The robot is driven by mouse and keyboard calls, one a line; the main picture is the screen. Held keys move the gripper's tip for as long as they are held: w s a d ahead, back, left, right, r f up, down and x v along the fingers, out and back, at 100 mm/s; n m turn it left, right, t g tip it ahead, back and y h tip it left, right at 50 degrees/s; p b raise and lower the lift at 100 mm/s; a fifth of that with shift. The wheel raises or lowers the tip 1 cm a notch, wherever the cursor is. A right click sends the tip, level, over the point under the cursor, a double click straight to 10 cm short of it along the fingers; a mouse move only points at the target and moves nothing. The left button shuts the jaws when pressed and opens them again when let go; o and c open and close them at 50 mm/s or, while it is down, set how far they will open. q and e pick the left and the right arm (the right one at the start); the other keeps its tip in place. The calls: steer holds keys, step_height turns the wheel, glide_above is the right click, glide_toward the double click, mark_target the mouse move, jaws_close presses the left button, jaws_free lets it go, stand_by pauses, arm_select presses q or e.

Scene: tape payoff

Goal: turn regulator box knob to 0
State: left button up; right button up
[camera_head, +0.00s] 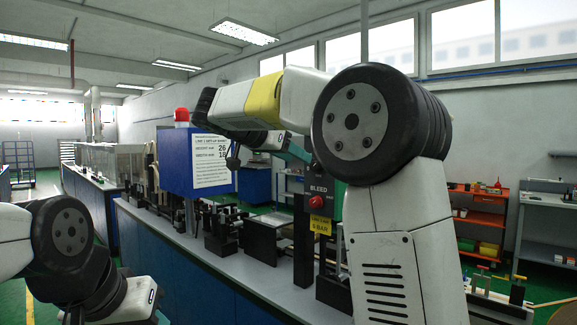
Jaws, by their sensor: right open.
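A black post (303,235) with a BLEED label, a red button (316,202) and a yellow 6 BAR tag (320,225) stands at the bench, left of my right arm. A teal-green box (299,151) shows partly at its top, behind my arm. A small 0 mark shows beside it; I cannot make out a knob or its setting. My right gripper (233,158) is small and dark, left of the teal box, open and apparently empty. My right arm hides much of this area. Only links of my left arm show at lower left; its gripper is out of view.
A blue cabinet (180,165) with a white sign (211,160) and red beacon (182,116) stands on the long grey bench behind the gripper. Dark fixtures (222,228) line the bench. An orange shelf (482,225) and a grey table (545,200) stand at the right.

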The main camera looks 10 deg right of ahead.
mark_target(313, 166)
steer(key=x, duration=0.7)
steer(key=shift+w+d, duration=0.25)
steer(key=shift+w, duration=0.05)
steer(key=shift+c, duration=0.2)
jaws_close()
